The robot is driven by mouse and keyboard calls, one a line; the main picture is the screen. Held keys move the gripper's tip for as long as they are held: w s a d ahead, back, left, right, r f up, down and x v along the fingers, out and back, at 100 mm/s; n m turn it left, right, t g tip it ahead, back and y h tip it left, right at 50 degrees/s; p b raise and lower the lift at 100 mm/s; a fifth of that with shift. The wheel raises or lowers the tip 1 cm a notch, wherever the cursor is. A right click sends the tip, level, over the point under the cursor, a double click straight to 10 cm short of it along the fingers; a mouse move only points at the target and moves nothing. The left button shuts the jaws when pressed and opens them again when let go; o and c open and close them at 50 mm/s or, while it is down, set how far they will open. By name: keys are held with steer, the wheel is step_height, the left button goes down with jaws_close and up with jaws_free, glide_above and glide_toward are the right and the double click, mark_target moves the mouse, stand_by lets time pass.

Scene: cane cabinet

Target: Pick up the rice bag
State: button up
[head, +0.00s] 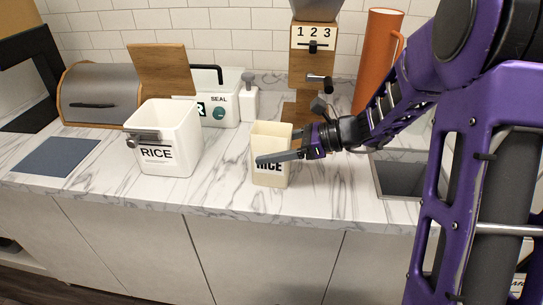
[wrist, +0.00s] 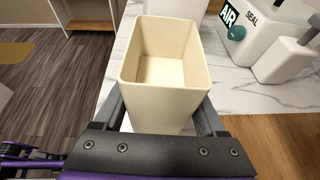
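The rice bag (head: 271,140) is a cream, open-topped, box-shaped container with "RICE" in dark letters on its front. It stands upright on the marble counter, near the front edge. My gripper (head: 282,155) reaches it from the right, with one finger across its front, partly over the lettering, and the other hidden behind it. In the wrist view the bag (wrist: 165,105) sits between the two spread fingers, and its inside looks empty. The fingers are very close to its sides; firm contact does not show.
A white RICE canister (head: 180,131) with a wooden lid standing behind it is to the left. A white SEAL box (head: 222,110) and soap dispenser (head: 249,104) stand behind. A wooden dispenser (head: 313,62) and orange jug (head: 378,58) are behind right; a sink (head: 400,178) lies right.

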mark_target(272, 130)
jaws_close()
steer(key=shift+r, duration=0.2)
steer(key=shift+r+p, duration=1)
steer(key=shift+r, duration=3.8)
